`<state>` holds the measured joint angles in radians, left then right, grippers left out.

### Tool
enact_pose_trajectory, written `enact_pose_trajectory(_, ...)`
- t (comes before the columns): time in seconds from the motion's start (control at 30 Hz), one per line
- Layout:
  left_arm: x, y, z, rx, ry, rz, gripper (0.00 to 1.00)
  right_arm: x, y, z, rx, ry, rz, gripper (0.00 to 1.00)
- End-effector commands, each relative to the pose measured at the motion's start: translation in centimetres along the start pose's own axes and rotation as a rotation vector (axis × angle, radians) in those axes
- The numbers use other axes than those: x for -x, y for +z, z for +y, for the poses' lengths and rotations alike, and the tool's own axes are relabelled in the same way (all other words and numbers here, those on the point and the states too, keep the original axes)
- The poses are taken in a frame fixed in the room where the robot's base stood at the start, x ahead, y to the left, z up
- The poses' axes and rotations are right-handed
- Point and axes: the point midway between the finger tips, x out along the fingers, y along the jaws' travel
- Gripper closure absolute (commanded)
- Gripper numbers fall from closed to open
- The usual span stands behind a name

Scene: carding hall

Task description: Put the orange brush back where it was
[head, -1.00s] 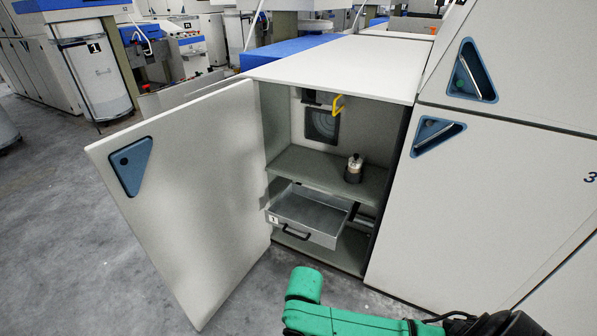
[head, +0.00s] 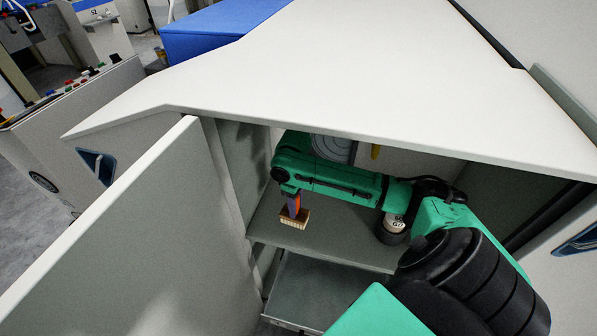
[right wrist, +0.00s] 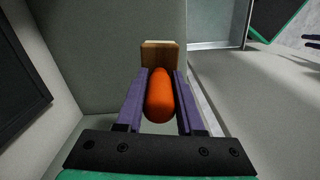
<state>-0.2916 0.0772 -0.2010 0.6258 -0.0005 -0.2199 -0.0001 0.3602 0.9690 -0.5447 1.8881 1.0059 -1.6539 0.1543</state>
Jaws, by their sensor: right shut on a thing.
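The orange brush has an orange handle (right wrist: 160,96) and a wooden, bristled head (head: 294,219). My right gripper (head: 292,203) is inside the open cabinet, above the left part of its upper shelf (head: 338,244). In the right wrist view its purple fingers (right wrist: 160,98) are shut around the handle, with the wooden head beyond the tips. In the head view the bristles point down toward the shelf. I cannot tell whether they touch it. My left gripper is in neither current view.
A small canister (head: 394,225) stands on the shelf to the right, close to my arm. The cabinet top (head: 370,80) overhangs the opening. The open door (head: 125,235) stands at the left. A metal drawer (head: 312,291) is below the shelf.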

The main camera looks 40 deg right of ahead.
Motion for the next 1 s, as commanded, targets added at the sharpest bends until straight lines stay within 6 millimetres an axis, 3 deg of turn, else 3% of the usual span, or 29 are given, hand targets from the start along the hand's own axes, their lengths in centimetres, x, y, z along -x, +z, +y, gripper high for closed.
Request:
enact_pose_trajectory(0.03,-1.0,0.5,0.1,0.0,0.001,-0.006,0.53,1.0,-0.2,1.5,0.036,0.007,0.004,1.0)
enact_pose_trajectory(0.17,-1.4,1.1,0.1,0.001,0.001,-0.016,0.53,3.1,-0.1,3.2,0.111,0.002,-0.004,1.0)
enact_pose_trajectory(0.23,-1.5,1.5,0.1,0.001,0.002,-0.022,0.53,2.4,-0.1,3.4,0.121,-0.001,-0.007,1.0)
enact_pose_trajectory(0.4,-1.8,2.0,0.0,0.0,-0.001,-0.03,0.53,-1.6,-0.1,3.3,0.122,0.0,-0.009,1.0)
enact_pose_trajectory(0.67,-2.4,1.2,-0.2,0.0,-0.003,-0.014,0.53,-6.0,-0.1,3.2,0.122,0.0,-0.008,1.0)
enact_pose_trajectory(0.97,-2.3,1.0,-0.2,0.001,-0.003,-0.011,0.53,-6.5,-0.2,3.3,0.122,0.002,-0.006,1.0)
enact_pose_trajectory(1.0,-2.2,1.0,-0.2,0.001,-0.003,-0.011,0.53,-6.6,-0.1,3.3,0.122,0.001,-0.007,0.59)
